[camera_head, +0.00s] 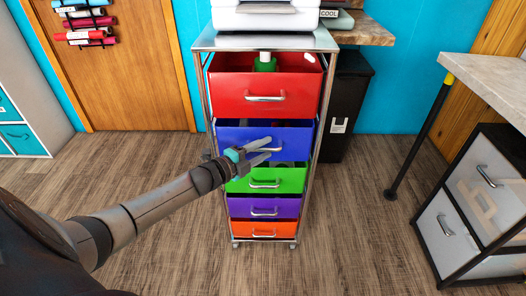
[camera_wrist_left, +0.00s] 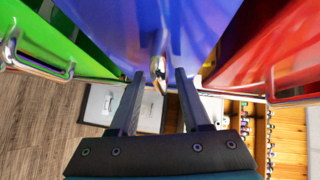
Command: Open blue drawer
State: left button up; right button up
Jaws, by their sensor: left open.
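The blue drawer (camera_head: 240,134) is the second from the top in a metal-framed drawer cart. Its front fills the upper middle of the left wrist view (camera_wrist_left: 190,25). Its metal handle (camera_wrist_left: 158,72) stands out from the front. My left gripper (camera_head: 268,147) is in front of the blue drawer at handle height. In the left wrist view its two fingers are apart, with the handle between their tips. I cannot tell whether the fingers touch the handle. My arm and gripper hide part of the blue front's lower edge. My right gripper is not in view.
The red drawer (camera_head: 235,95) above stands pulled out, with a green bottle (camera_head: 265,62) inside. Green (camera_head: 290,181), purple (camera_head: 240,207) and orange (camera_head: 242,229) drawers are below. A black bin (camera_head: 345,110) stands to the right. The floor in front is clear.

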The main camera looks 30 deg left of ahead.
pick_arm(q)
grip_shut()
dwell(0.4)
dwell(1.1)
